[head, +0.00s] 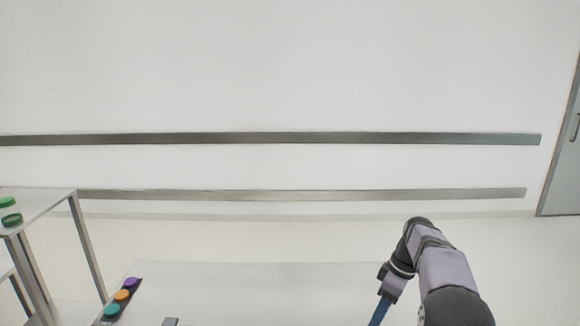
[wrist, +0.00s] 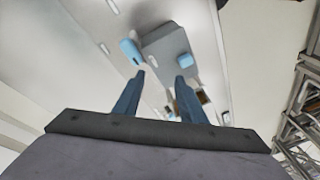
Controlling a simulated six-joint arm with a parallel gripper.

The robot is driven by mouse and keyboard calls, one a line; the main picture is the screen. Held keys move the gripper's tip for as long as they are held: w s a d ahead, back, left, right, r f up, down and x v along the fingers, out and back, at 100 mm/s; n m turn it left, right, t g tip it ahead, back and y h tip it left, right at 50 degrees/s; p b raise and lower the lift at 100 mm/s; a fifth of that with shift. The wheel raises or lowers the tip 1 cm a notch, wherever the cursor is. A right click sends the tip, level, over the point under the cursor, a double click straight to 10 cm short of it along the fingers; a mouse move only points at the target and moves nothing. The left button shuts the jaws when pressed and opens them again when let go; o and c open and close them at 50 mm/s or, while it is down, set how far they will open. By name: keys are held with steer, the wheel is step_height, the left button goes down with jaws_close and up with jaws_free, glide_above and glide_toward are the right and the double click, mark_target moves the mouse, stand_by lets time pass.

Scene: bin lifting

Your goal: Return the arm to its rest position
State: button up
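My arm (head: 445,268) is raised and bent at the lower right of the head view. Its gripper (head: 381,310) hangs down there, with a blue finger part cut off by the bottom edge. In the wrist view my gripper (wrist: 160,77) shows two blue fingers standing apart, with nothing held between them. Beyond the fingertips is a grey box (wrist: 165,42) with light blue pieces at its sides; it looks apart from the fingers.
A pale table (head: 250,285) lies left of the arm, with purple, orange and green round buttons (head: 122,295) at its left end. A shelf (head: 35,205) with a green-lidded jar (head: 10,211) stands at far left. A wall with two rails (head: 270,138) is behind. A metal frame (wrist: 300,110) shows at right in the wrist view.

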steer(key=s+a+f+m+h, duration=0.1)
steer(key=s+a+f+m, duration=0.1)
steer(key=s, duration=0.7)
steer(key=s+a+f+m+h+b, duration=0.1)
steer(key=s+m, duration=0.4)
steer(key=s, duration=0.5)
steer(key=s+a+f+m, duration=0.3)
steer(key=s+a, duration=0.2)
steer(key=s, duration=0.5)
steer(key=shift+m+h+b, duration=0.3)
steer(key=shift+m+h, duration=0.1)
